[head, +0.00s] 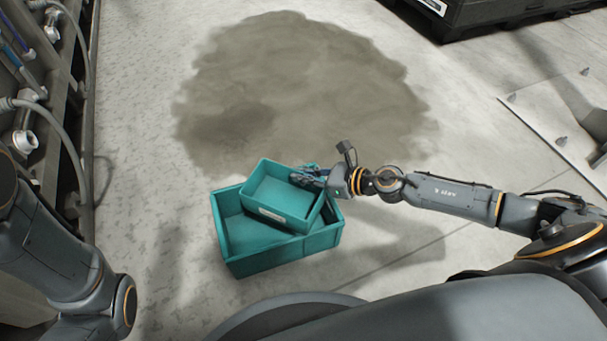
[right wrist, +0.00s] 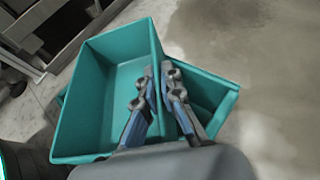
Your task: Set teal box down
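A small teal box (head: 279,198) with a pale label is at or just above the open top of a larger teal box (head: 282,259), turned a little against it. I cannot tell whether the two touch. My right gripper (head: 312,177) is at the small box's right wall. In the right wrist view, the right gripper's fingers (right wrist: 160,75) close on the wall of the small box (right wrist: 78,110), one inside and one outside. The small box looks empty. The larger box (right wrist: 218,92) shows partly behind it. My left gripper is outside the head view; only its arm shows.
A large dark wet patch (head: 305,85) covers the floor beyond the boxes. Machinery with hoses (head: 45,95) lines the left side. A black unit (head: 485,12) stands at the top right and a pale plate (head: 565,110) lies at the right. Floor around the boxes is clear.

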